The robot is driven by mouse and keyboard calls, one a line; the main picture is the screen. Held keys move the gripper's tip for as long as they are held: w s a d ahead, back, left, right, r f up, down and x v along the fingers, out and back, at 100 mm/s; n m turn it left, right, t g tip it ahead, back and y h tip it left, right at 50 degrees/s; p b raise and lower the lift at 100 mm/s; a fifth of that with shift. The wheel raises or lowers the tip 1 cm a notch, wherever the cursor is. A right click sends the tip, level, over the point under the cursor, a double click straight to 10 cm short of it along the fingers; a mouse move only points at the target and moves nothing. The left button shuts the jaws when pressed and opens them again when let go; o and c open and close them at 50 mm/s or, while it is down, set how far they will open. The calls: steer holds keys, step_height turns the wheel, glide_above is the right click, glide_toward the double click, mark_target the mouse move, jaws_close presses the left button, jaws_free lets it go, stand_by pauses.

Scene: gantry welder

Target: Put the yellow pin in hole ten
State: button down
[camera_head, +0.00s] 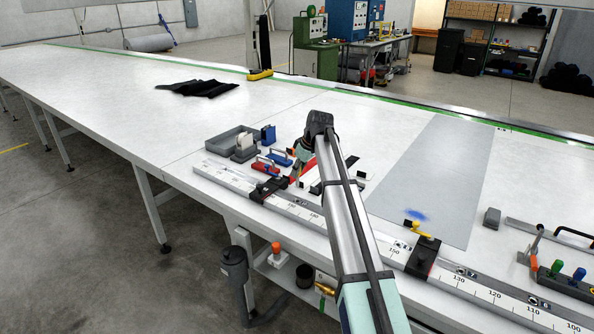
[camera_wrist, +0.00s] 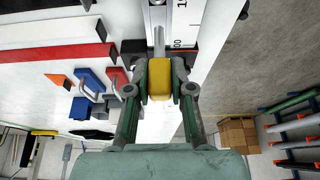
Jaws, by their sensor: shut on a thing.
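In the wrist view my gripper (camera_wrist: 159,82) is shut on the yellow pin (camera_wrist: 159,79), gripping its yellow handle. The pin's metal shaft (camera_wrist: 158,38) points away from me toward the numbered rail (camera_wrist: 178,12). Whether its tip touches the rail or a hole cannot be told. In the head view my arm reaches over the rail (camera_head: 312,216), and my gripper is beyond the rail's left part, largely hidden by the arm. Hole labels are readable farther right on the rail, but I cannot make out a ten.
A black-and-red stop (camera_head: 270,190) sits on the rail at left, another (camera_head: 423,257) at right. Red (camera_head: 265,166) and blue (camera_head: 279,157) clamps and a grey tray (camera_head: 231,142) lie behind the rail. A grey sheet (camera_head: 437,175) covers the table at right; the far left table is mostly clear.

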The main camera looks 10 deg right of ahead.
mark_target(298, 186)
steer(key=shift+w+a+f, duration=0.1)
steer(key=shift+w, duration=0.1)
steer(key=shift+s+f, duration=0.15)
steer(key=shift+f, duration=0.2)
steer(key=shift+f+b, duration=1.25)
steer(key=shift+f, duration=1.1)
steer(key=shift+f+b, duration=0.8)
steer(key=shift+f, duration=1.25)
steer(key=c, duration=0.9)
jaws_free()
steer(key=shift+c, duration=0.2)
